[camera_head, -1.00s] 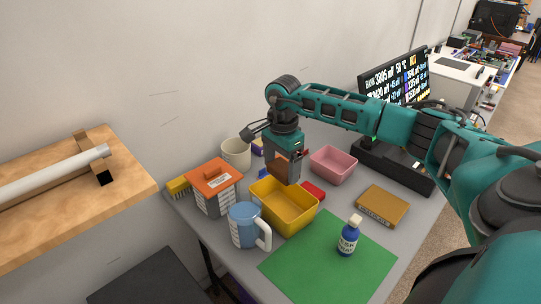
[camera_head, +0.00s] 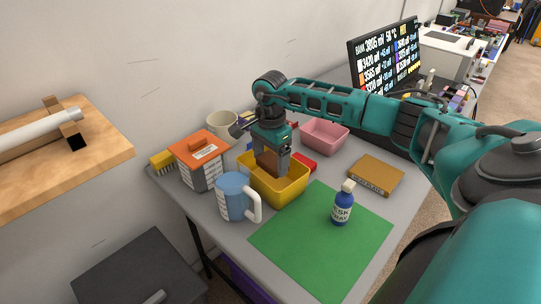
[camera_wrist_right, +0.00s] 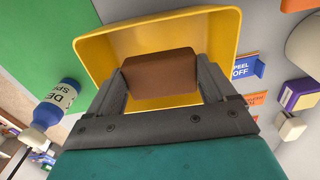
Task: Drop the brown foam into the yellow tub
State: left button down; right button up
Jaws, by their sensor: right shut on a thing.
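The brown foam (camera_wrist_right: 160,73) is a small block held between the two fingers of my right gripper (camera_wrist_right: 165,85). In the head view the right gripper (camera_head: 270,166) points down into the yellow tub, and the foam (camera_head: 267,162) shows at its front, around rim height. Whether the foam touches the tub floor cannot be told. My left gripper does not show.
A blue mug (camera_head: 232,197) stands close to the tub's front left. An orange-lidded box (camera_head: 200,160), a cream mug (camera_head: 222,124), a pink tub (camera_head: 325,135), a brown box (camera_head: 376,174) and a blue bottle (camera_head: 343,204) on a green mat (camera_head: 310,250) surround it.

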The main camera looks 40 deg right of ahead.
jog(key=shift+f, duration=0.1)
jog(key=o, duration=0.9)
jog(key=shift+o, duration=1.1)
